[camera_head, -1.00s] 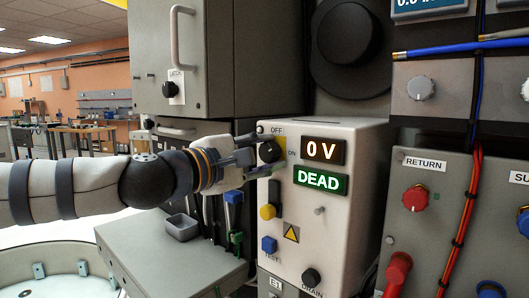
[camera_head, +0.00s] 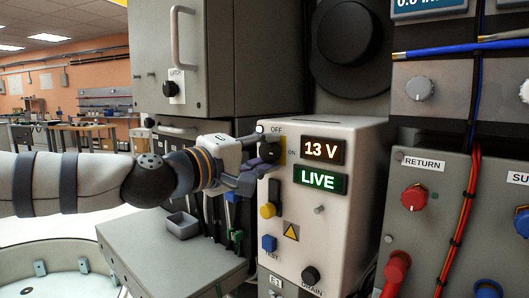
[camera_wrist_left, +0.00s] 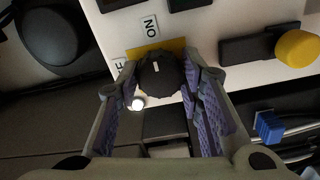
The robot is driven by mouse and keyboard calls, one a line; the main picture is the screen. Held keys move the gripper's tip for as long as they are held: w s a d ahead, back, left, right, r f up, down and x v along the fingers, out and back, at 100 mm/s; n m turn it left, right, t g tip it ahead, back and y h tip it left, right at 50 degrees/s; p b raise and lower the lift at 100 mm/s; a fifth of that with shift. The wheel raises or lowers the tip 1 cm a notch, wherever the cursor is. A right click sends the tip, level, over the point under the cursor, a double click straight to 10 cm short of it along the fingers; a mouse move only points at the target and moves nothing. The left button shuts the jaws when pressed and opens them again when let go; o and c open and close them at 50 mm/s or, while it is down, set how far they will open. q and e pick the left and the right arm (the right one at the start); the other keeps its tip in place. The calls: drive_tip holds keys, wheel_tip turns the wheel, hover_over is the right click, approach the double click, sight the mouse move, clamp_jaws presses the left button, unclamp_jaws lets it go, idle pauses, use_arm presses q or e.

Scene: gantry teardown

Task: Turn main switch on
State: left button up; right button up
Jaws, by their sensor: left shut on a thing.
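The main switch is a black rotary knob (camera_head: 268,150) on a yellow plate, on the front of a white cabinet (camera_head: 340,230), with OFF and ON labels beside it. My left gripper (camera_head: 258,160) is at the knob, its fingers on either side of it. In the left wrist view the knob (camera_wrist_left: 160,74) sits between the purple finger pads, beside the ON label (camera_wrist_left: 150,27). The upper display (camera_head: 323,151) reads 13 V and the lower display (camera_head: 320,180) reads LIVE in green. My right gripper is not in view.
Below the switch are a yellow knob (camera_head: 267,211), a blue TEST knob (camera_head: 269,243) and a black DRAIN knob (camera_head: 310,275). A grey bench with a small tray (camera_head: 182,225) stands to the left. A panel with a red RETURN knob (camera_head: 414,198) stands at right.

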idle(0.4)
use_arm(q)
drive_tip(key=o, duration=1.2)
drive_tip(key=shift+c, duration=0.2)
drive_tip(key=shift+s+a, duration=0.1)
drive_tip(key=v, duration=1.1)
drive_tip(key=shift+s+a, duration=0.25)
drive_tip(key=shift+s, duration=0.05)
